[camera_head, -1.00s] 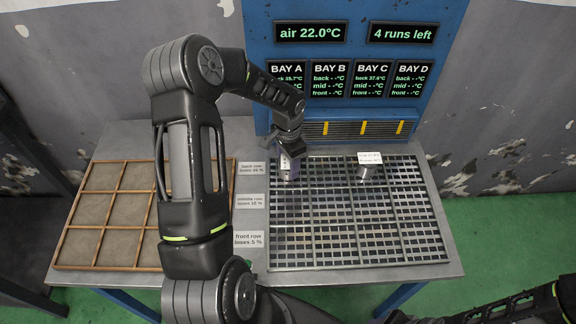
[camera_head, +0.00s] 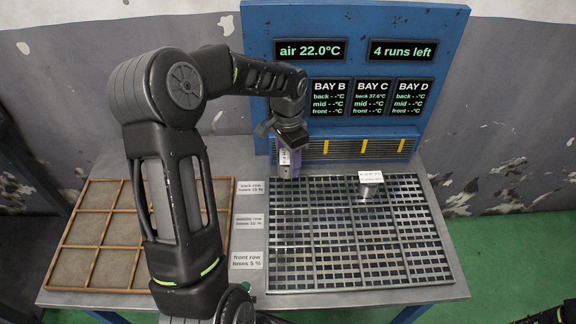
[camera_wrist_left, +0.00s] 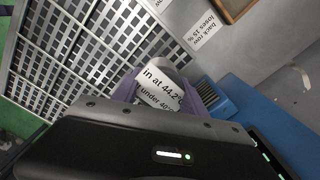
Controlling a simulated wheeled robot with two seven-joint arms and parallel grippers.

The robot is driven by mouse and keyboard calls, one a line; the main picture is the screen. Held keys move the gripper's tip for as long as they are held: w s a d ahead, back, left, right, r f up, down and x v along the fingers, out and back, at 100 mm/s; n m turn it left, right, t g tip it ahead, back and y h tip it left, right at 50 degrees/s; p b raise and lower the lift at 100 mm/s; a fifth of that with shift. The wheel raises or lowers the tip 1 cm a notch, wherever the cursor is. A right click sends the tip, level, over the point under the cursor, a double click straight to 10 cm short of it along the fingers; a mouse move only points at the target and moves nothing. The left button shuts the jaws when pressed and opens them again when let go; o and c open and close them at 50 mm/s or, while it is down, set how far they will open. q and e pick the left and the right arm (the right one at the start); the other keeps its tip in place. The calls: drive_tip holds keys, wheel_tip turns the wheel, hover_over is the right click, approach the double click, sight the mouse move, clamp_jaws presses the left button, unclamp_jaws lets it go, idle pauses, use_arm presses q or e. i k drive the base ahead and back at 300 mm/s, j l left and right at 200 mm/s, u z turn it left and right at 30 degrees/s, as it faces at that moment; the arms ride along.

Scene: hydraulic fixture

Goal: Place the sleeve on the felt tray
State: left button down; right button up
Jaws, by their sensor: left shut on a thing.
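My left gripper (camera_head: 291,157) has purple fingers and is shut on a small sleeve (camera_head: 285,170) with a white label, above the back left edge of the grate. In the left wrist view the sleeve (camera_wrist_left: 158,88) sits between the purple fingers (camera_wrist_left: 163,92), its label reading "in at 44.2°C" and "under 40°", partly cut off. The felt tray (camera_head: 121,181), with wooden dividers and beige compartments, lies on the table's left side; my left arm hides its right part. My right gripper is out of view.
The metal grate (camera_head: 350,285) covers the table's right side. A second labelled sleeve (camera_head: 371,190) stands in its back part. Row labels (camera_head: 247,221) lie between tray and grate. The blue display panel (camera_head: 355,60) stands behind; my arm hides Bay A's readings.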

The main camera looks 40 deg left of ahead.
sight(125, 229)
drive_tip(key=k+j+z, duration=0.3)
drive_tip(key=k+j, duration=0.5)
drive_tip(key=k+j+z, duration=0.3)
drive_tip(key=k+j, duration=0.45)
drive_tip(key=k, duration=0.15)
